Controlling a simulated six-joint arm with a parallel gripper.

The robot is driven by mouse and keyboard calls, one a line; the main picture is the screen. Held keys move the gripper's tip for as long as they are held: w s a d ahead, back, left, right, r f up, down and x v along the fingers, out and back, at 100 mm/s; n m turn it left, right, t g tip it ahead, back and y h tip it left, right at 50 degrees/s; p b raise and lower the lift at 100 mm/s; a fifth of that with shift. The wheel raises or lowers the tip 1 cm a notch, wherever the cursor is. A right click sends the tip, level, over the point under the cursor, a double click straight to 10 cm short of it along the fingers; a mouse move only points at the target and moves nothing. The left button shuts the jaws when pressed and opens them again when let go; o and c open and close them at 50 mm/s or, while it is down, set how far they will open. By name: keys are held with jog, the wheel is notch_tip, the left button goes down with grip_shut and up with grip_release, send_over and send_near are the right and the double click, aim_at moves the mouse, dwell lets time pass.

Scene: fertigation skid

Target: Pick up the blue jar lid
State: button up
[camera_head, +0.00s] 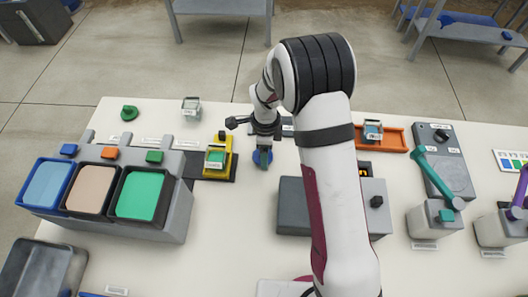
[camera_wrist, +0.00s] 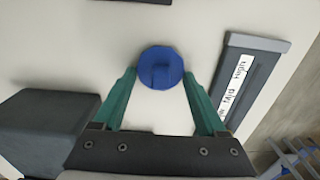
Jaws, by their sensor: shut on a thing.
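The blue jar lid (camera_wrist: 161,68) is round with a small raised grip in its middle, seen in the wrist view between the two green fingertips. My gripper (camera_wrist: 160,76) is shut on it, one finger at each side. In the head view, my gripper (camera_head: 263,157) points down over the white table, and the blue lid (camera_head: 256,158) is mostly hidden behind the fingers. I cannot tell whether the lid touches the table.
A yellow stand with a green-topped block (camera_head: 216,157) is left of my gripper. A grey box (camera_head: 293,205) is close in front, to the right. Three trays (camera_head: 140,195) stand at left. An orange tray (camera_head: 395,138) lies right, behind my arm. A labelled grey strip (camera_wrist: 250,80) lies right in the wrist view.

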jog(key=r, duration=0.2)
jog(key=d+r, duration=0.1)
jog(key=r, duration=0.1)
jog(key=shift+r, duration=0.35)
jog(key=s+d+r, duration=0.2)
jog(key=d+r, duration=0.7)
jog(key=d, duration=0.1)
jog(key=shift+s+d, duration=0.25)
jog(key=n, duration=0.6)
send_near(216, 145)
notch_tip(216, 145, down, 2)
jog(key=s, duration=0.2)
jog(key=shift+d+f, duration=0.2)
jog(key=shift+f, duration=1)
jog(key=shift+d+f, duration=0.2)
jog(key=shift+f, duration=1)
